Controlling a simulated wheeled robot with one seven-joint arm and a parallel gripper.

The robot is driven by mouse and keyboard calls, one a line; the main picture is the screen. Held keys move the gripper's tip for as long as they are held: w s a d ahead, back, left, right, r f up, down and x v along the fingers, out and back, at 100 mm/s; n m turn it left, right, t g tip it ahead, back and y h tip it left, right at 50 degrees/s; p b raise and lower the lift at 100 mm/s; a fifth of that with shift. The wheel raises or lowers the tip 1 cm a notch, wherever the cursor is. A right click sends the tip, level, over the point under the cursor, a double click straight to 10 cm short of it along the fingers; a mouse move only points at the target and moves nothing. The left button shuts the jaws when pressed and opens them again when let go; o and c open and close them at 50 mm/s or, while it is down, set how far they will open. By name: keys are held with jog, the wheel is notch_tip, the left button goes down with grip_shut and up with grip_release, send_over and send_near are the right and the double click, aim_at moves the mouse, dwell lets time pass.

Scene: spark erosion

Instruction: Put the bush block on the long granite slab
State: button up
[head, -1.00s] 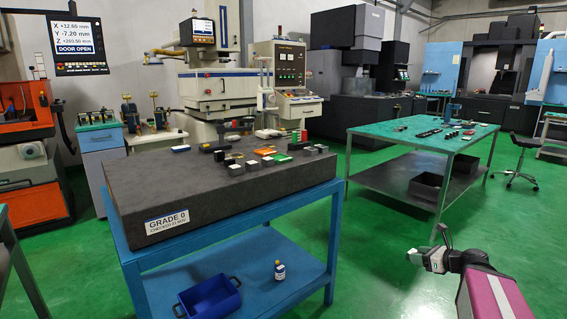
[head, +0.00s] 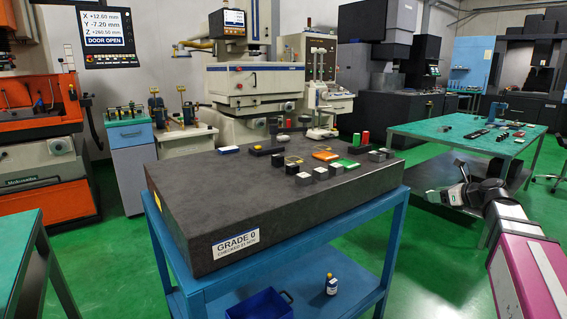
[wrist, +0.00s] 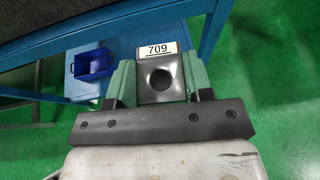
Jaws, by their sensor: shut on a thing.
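The bush block (wrist: 148,66) is a grey metal block with a round dark hole and a white label reading 709. In the wrist view my gripper (wrist: 160,80) is shut on it, with a green jaw on each side. The long granite slab (head: 225,195) is a thick dark plate marked GRADE 0 on a blue stand. In the head view my gripper (head: 434,197) is at the right, off to the right of the slab and clear of it. The block is small and hard to make out there.
Several small blocks, grey, black, green and orange, stand on the slab's far and right part; its near left part is bare. A blue bin (head: 260,304) and a small bottle (head: 331,284) are on the stand's lower shelf. A green-topped table (head: 470,130) stands behind my arm.

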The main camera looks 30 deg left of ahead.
jog(key=a+r+n+g, duration=0.1)
jog(key=a+r, duration=1.6)
jog(key=r, duration=0.1)
send_over(367, 164)
jog(key=shift+y, duration=0.4)
jog(key=f, duration=0.7)
jog(key=shift+w, duration=0.2)
jog(key=shift+f, duration=1.95)
jog(key=shift+f, duration=0.1)
jog(key=o, duration=1)
jog(key=shift+c, duration=0.2)
